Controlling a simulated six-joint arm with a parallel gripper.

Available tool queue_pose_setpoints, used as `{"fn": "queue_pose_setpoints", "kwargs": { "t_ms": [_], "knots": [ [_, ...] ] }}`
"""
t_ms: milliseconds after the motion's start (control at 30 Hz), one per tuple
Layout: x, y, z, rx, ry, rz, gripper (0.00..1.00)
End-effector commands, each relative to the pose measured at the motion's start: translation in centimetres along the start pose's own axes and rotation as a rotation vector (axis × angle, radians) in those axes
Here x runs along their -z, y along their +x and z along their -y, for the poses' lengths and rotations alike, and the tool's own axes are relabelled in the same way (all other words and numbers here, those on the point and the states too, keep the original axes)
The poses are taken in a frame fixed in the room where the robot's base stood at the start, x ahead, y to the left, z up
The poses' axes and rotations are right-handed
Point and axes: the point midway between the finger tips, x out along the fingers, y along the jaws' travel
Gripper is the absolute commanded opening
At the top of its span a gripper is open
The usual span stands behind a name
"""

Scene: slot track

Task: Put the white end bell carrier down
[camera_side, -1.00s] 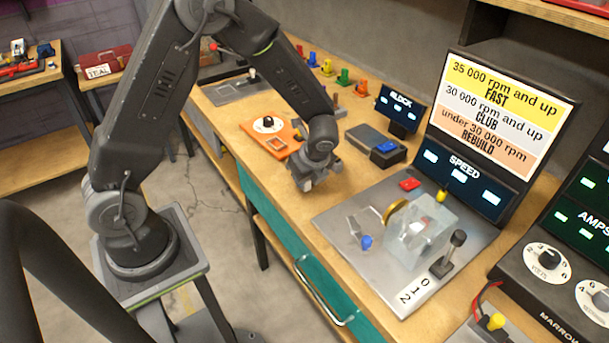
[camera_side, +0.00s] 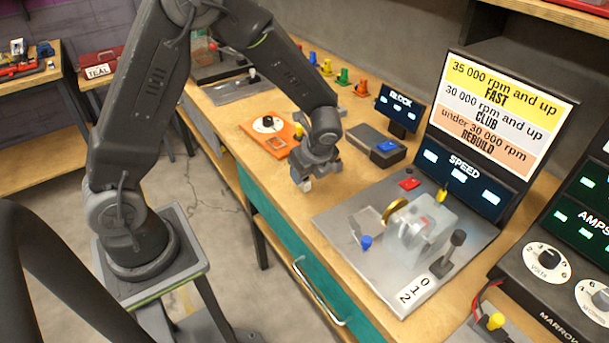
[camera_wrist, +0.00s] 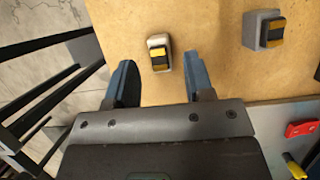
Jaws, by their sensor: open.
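The white end bell carrier (camera_wrist: 158,42), a small block with a yellow and black top, stands on the wooden bench top in the wrist view. In the side view a small white piece of it (camera_side: 306,185) shows just below my gripper (camera_side: 314,172).
A similar grey carrier (camera_wrist: 262,30) stands to the right in the wrist view. In the side view an orange plate (camera_side: 268,137) lies behind my gripper. A grey test plate with a clear box (camera_side: 420,232) is at the right. Bare wood lies around the white carrier.

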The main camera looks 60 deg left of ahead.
Motion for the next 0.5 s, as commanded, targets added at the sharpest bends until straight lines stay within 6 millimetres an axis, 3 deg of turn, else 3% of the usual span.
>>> {"fn": "queue_pose_setpoints", "kwargs": {
  "t_ms": [300,500],
  "knots": [
    [0.0,-6.8,0.0,0.004,0.001,-0.001,0.48],
    [0.1,-9.2,0.0,0.0,0.001,0.0,0.48]
  ]
}}
